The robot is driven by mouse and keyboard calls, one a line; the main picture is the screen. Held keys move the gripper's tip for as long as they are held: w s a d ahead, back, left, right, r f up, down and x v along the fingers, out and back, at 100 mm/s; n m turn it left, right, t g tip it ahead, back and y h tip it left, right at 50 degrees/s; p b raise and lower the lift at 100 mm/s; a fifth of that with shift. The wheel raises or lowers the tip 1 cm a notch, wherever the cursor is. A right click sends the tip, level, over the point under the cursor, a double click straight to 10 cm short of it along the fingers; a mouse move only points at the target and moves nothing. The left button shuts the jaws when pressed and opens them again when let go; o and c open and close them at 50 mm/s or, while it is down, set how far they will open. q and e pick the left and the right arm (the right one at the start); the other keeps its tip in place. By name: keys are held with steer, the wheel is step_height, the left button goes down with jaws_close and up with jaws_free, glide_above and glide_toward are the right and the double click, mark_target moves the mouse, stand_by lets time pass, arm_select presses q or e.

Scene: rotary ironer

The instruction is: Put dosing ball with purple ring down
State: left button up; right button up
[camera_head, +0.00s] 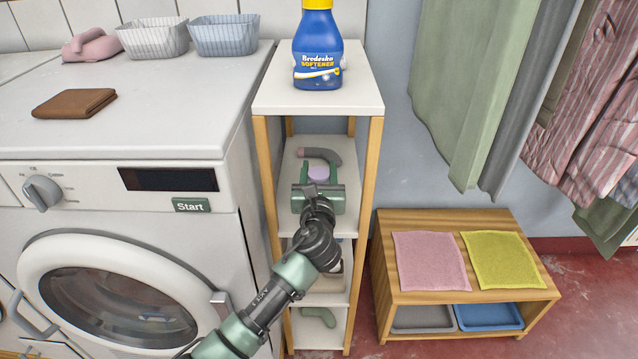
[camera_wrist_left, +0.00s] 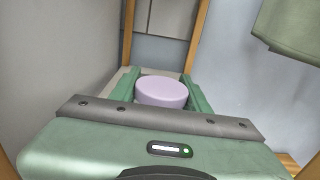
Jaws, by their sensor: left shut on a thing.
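The dosing ball (camera_head: 318,173) shows as a pale purple round shape between the fingers of my left gripper (camera_head: 319,187), inside the narrow shelf unit. In the left wrist view the ball's flat lilac top (camera_wrist_left: 162,91) sits between the two green fingers of the left gripper (camera_wrist_left: 162,88), which is shut on it. Its lower part is hidden by the gripper. The gripper is over the tier below the shelf's top (camera_head: 270,98); I cannot tell whether the ball touches the board. My right gripper is not in view.
A blue softener bottle (camera_head: 318,50) stands on the shelf top. Wooden posts flank the opening. A washing machine (camera_head: 120,235) stands left; a low wooden bench (camera_head: 385,285) stands right.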

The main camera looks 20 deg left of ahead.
mark_target(319, 181)
arm_select(q)
steer(key=shift+f+b, duration=0.6)
steer(key=shift+f, duration=0.95)
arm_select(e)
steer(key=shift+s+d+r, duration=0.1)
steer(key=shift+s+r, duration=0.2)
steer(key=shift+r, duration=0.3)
arm_select(q)
steer(key=shift+f, duration=0.15)
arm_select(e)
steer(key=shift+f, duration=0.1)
arm_select(q)
steer(key=o, duration=1.4)
steer(key=shift+c, duration=0.2)
steer(key=p+v, duration=0.1)
steer(key=v, duration=0.2)
steer(key=shift+s+r, duration=0.1)
steer(key=shift+r, duration=0.1)
steer(key=p+v, duration=0.1)
steer(key=v, duration=0.8)
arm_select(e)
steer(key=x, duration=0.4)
